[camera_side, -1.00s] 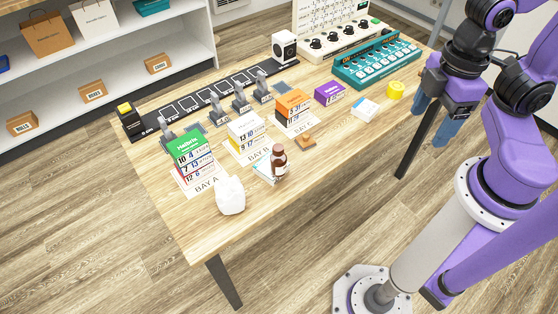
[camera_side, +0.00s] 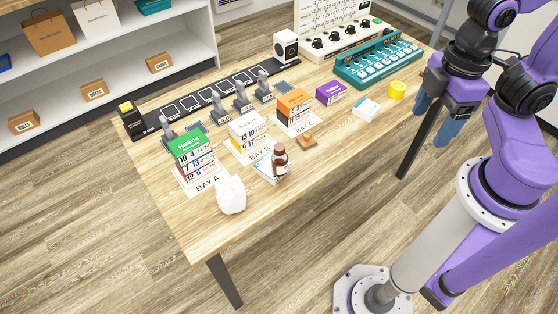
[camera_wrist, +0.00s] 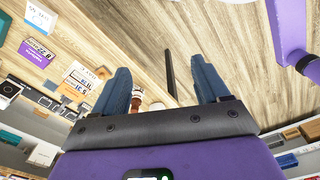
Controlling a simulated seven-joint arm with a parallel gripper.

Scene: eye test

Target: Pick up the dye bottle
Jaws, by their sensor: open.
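The brown bottle (camera_side: 280,162) with a pale label stands upright near the front edge of the wooden table in the side view. It stands on or against a flat white and teal item (camera_side: 262,169); I cannot tell which. My gripper (camera_side: 436,118) hangs at the right, beyond the table's right edge and well apart from the bottle. Its blue fingers are spread, with nothing between them, and the wrist view shows this too (camera_wrist: 160,66). In that view a small brown and white shape beside the left finger may be the bottle, partly hidden.
A crumpled white object (camera_side: 231,195) stands left of the bottle. Card stacks on bay mats are behind it, and a small orange-brown piece (camera_side: 306,140) lies to its right. A yellow roll (camera_side: 397,89) and white box (camera_side: 366,109) sit nearer my gripper. The front right tabletop is clear.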

